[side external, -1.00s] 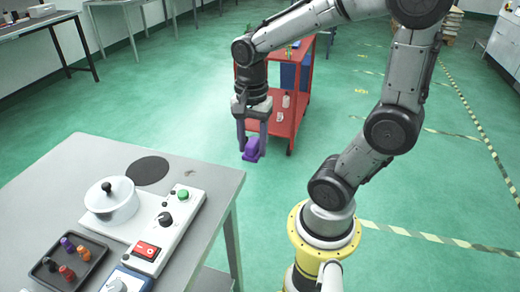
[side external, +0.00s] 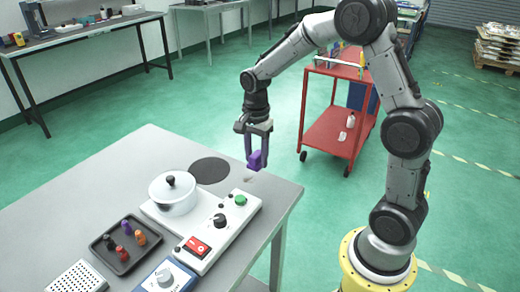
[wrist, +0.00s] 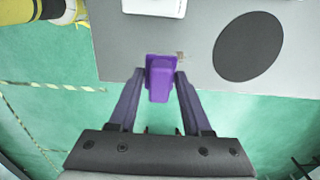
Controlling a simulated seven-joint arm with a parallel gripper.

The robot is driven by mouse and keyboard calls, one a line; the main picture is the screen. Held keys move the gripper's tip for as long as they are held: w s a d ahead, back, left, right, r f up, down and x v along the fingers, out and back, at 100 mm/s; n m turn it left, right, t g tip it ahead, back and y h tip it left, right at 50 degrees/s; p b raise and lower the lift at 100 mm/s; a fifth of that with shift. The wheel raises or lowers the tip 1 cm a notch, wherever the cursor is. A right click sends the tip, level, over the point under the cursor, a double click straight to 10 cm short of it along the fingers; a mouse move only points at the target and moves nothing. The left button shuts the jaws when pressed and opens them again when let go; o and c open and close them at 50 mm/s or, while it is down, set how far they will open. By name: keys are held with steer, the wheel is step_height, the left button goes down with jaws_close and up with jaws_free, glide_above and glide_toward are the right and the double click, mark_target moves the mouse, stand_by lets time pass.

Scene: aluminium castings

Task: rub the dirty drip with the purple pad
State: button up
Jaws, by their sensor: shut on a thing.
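My gripper (side external: 257,150) is shut on the purple pad (side external: 257,160), which hangs below the fingers near the table's far edge. In the wrist view the pad (wrist: 160,78) sits between the two fingertips, and its front end overlaps the table edge. The dirty drip shows as a small brownish mark (side external: 248,178) on the grey table (side external: 275,195), just below the pad in the side view. In the wrist view part of the drip (wrist: 180,56) shows right beside the pad's front end. I cannot tell whether the pad touches the table.
A black disc (side external: 210,170) lies left of the drip. A white lidded pot (side external: 173,195) and a control box (side external: 217,230) with knobs stand nearer. A dark tray (side external: 124,246) holds several pegs. A red cart (side external: 340,130) stands on the floor behind.

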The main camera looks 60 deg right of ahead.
glide_above(257, 185)
steer(key=shift+f, duration=3.05)
steer(key=shift+w+f, duration=0.45)
steer(key=shift+f, duration=0.1)
jaws_close()
steer(key=shift+w+f, duration=0.1)
steer(key=shift+w, duration=2.95)
steer(key=shift+s, duration=3.6)
steer(key=shift+w+r, duration=0.1)
steer(key=shift+r, duration=4)
steer(key=shift+f, duration=0.15)
